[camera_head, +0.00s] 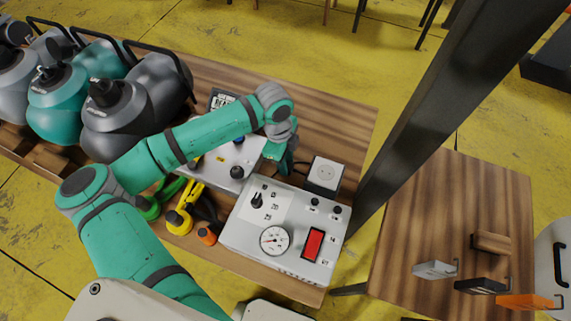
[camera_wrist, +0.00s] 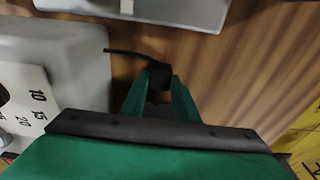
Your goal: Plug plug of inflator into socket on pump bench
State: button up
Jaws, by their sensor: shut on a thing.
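The inflator (camera_head: 283,236) is a pale grey box with a dial, a round gauge and a red switch, on the wooden bench. Its edge and dial numbers show at the left of the wrist view (camera_wrist: 75,60). The socket (camera_head: 325,174) is a round recess on a small white box to the right of my gripper (camera_head: 284,168) in the head view. My gripper (camera_wrist: 159,82) is shut on a black plug (camera_wrist: 159,74), with a black cable running left from it. The plug is apart from the socket. The socket does not show clearly in the wrist view.
A second grey box (camera_head: 228,161) lies left of my gripper, its edge at the top of the wrist view (camera_wrist: 180,12). Yellow and orange tools (camera_head: 180,220) lie left of the inflator. A dark post (camera_head: 440,110) rises right of the bench. Bare wood (camera_head: 335,115) lies beyond the socket.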

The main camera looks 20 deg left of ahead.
notch_tip(320, 180, up, 10)
jog(key=shift+w, duration=0.15)
dwell(0.3)
